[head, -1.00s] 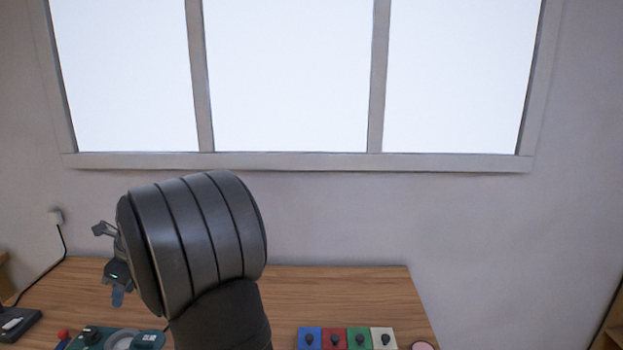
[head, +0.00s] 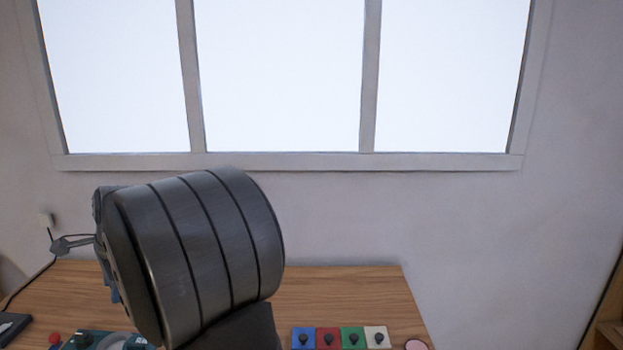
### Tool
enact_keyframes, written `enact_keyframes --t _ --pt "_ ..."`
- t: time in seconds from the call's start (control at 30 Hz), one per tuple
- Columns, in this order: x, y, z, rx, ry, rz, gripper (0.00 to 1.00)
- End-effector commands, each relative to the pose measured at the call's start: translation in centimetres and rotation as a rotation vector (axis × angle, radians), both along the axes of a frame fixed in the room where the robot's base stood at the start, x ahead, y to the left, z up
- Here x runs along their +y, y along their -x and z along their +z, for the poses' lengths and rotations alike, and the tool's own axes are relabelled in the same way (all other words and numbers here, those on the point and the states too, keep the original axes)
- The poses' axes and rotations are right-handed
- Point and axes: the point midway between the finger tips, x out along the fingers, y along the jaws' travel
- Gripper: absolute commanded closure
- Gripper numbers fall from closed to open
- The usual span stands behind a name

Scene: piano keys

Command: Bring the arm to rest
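The piano keys stand in a row at the front of the table, right of my arm: a blue key (head: 303,333), a red key (head: 328,333), a green key (head: 352,333) and a white key (head: 377,332). Each bears a dark knob. My dark, ribbed arm link fills the lower left middle of the head view. My gripper (head: 113,291) is mostly hidden behind this link, at its left edge over the left part of the table. Its fingertips cannot be made out, and nothing held is visible.
The wooden table (head: 350,285) is bare behind the keys. A green device (head: 85,341) with a dark knob and a grey ring lies at the front left, beside a red knob (head: 55,338). A dark box (head: 12,326) lies farther left. A pink round thing (head: 416,345) is right of the keys.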

Motion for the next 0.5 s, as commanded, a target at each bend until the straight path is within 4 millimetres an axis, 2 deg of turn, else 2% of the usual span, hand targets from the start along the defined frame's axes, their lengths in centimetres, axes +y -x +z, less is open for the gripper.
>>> enact_keyframes --t 0.2,0.5 --pt "-0.13 0.22 0.3 -0.047 0.013 0.088 0.66" --pt "-0.15 0.25 0.37 -0.057 0.016 0.109 0.66"
